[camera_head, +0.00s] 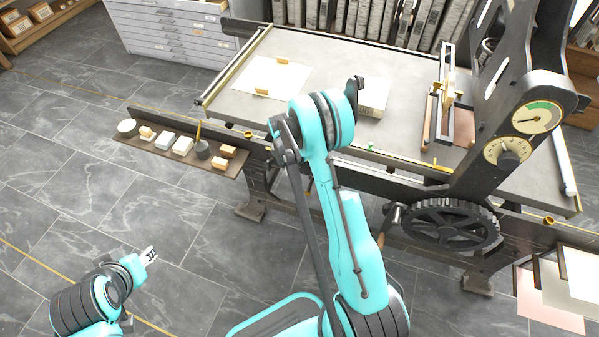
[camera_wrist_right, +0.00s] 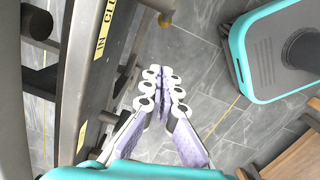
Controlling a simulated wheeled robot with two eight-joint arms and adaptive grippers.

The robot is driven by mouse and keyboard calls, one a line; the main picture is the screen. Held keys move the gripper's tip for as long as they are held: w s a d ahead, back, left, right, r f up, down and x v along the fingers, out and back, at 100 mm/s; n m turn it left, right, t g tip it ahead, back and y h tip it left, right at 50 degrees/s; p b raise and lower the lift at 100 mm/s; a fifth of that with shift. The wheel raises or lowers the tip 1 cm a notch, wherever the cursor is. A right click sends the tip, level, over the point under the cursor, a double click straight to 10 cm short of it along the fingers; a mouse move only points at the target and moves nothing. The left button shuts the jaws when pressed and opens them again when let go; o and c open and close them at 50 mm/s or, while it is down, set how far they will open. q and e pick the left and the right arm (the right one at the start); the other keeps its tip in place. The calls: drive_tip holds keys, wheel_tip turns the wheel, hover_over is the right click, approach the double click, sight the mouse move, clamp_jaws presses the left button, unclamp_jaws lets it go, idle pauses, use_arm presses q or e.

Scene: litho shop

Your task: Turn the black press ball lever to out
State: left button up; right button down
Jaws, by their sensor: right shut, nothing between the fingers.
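In the right wrist view, a black rounded knob (camera_wrist_right: 37,23) sits at the upper left beside the dark press frame. It may be the ball of the lever; I cannot tell for sure. A yellow label (camera_wrist_right: 105,30) on the frame starts with "IN". My right gripper (camera_wrist_right: 164,82) is shut and empty, to the right of the frame and apart from the knob. In the head view my right arm hides that gripper. My left gripper (camera_head: 150,255) is over the floor at the lower left, far from the press; its fingers are too small to judge.
The press bed (camera_head: 310,55) carries paper and a block. A gear wheel (camera_head: 450,225), a crank handle (camera_head: 391,214) and gauges (camera_head: 537,117) are on its near side. A side shelf (camera_head: 160,150) holds several small items. Floor at the left is clear.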

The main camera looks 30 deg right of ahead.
drive_tip(key=s+d+f+b, duration=0.2)
drive_tip(key=d+f+b, duration=0.1)
drive_tip(key=f, duration=0.5)
drive_tip(key=shift+s+d+b, duration=0.3)
drive_tip(key=shift+d+b, duration=0.1)
drive_tip(key=shift+b, duration=0.2)
